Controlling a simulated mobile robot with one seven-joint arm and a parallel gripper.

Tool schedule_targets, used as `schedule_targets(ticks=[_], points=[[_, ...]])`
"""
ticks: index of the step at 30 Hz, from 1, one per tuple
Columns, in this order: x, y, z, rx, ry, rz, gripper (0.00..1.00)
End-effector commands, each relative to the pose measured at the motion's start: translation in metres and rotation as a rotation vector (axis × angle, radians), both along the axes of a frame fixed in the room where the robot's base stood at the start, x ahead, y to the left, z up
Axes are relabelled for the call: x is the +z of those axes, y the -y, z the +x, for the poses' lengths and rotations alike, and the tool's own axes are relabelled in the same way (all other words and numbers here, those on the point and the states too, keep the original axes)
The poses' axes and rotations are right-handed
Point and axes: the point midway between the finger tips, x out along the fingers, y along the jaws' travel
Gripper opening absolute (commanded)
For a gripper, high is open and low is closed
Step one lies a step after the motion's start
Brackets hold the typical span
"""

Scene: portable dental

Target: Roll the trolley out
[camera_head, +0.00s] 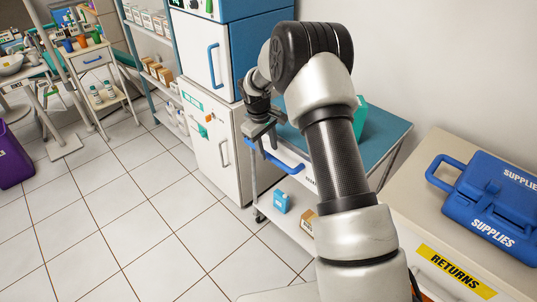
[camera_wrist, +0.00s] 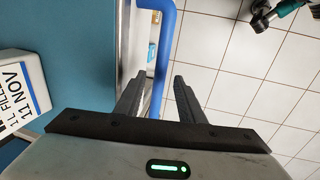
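The trolley (camera_head: 388,132) is a small white cart with a blue top, standing between a tall cabinet and a bench. Its blue handle (camera_head: 284,161) runs along the front edge. My gripper (camera_head: 258,132) is at the left end of the handle, pointing down. In the wrist view the blue handle (camera_wrist: 163,50) passes between the two fingers of my gripper (camera_wrist: 158,80), with gaps visible beside it; the fingers are open. The trolley's top (camera_wrist: 85,45) fills the left of that view. My arm hides part of the trolley in the head view.
A white and blue cabinet (camera_head: 215,150) stands close at the trolley's left. A bench with a RETURNS label (camera_head: 455,272) and a blue supplies case (camera_head: 490,205) is at the right. A blue carton (camera_head: 281,202) sits on the trolley's lower shelf. Tiled floor (camera_head: 130,215) in front is clear.

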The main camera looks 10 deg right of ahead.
Motion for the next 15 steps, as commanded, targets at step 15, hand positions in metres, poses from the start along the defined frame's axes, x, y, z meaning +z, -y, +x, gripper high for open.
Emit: schedule_targets(ticks=[15], points=[[-0.022,0.004,0.003,0.001,0.000,-0.001,0.36]])
